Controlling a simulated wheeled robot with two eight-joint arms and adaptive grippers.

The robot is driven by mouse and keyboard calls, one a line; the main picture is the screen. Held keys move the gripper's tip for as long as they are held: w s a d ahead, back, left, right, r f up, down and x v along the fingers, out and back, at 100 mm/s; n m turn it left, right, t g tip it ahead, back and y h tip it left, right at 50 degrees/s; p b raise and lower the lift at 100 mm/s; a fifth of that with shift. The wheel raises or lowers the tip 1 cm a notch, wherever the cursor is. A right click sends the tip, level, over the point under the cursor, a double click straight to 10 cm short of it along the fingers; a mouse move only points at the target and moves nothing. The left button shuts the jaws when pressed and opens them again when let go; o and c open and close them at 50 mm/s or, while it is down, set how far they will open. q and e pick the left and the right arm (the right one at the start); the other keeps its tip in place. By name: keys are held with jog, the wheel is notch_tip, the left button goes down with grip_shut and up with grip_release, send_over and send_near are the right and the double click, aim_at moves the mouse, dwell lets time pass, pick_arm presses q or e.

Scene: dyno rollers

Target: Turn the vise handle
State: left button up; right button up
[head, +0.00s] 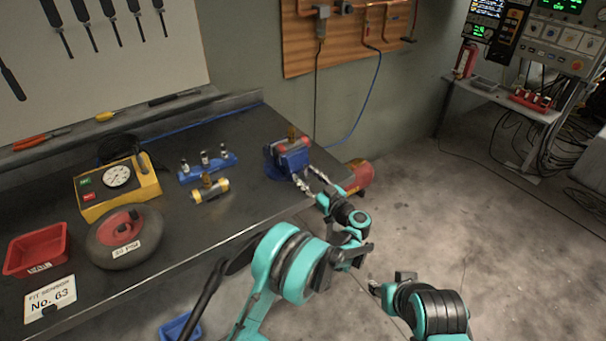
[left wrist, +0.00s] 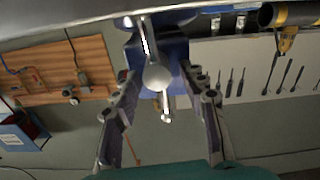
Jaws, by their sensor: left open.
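The blue vise (head: 292,158) stands at the right end of the dark workbench, with a red and brass part at its top. My left gripper (head: 311,181) is at the vise's front right side. In the left wrist view the vise body (left wrist: 172,52) is behind the silver vise handle (left wrist: 156,78), a bar with a round hub and a knob end. The left fingers (left wrist: 157,88) are open, one on each side of the hub, with gaps to it. My right gripper (head: 387,285) is low at right, away from the bench; its jaws are too small to judge.
The bench (head: 240,205) holds a yellow gauge box (head: 117,187), a dark roller wheel (head: 124,240), a red bin (head: 36,250), a blue holder (head: 208,168) and a yellow cylinder (head: 210,190). A red object (head: 359,176) is beyond the bench's right end. Floor at right is clear.

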aim_at(306, 165)
pick_arm(q)
jog(key=shift+s+d, duration=0.1)
grip_shut()
jog(key=shift+a+n+b, duration=0.2)
jog(key=shift+n+b, duration=0.35)
jog(key=shift+n, duration=1.05)
grip_release()
notch_tip(306, 165, up, 10)
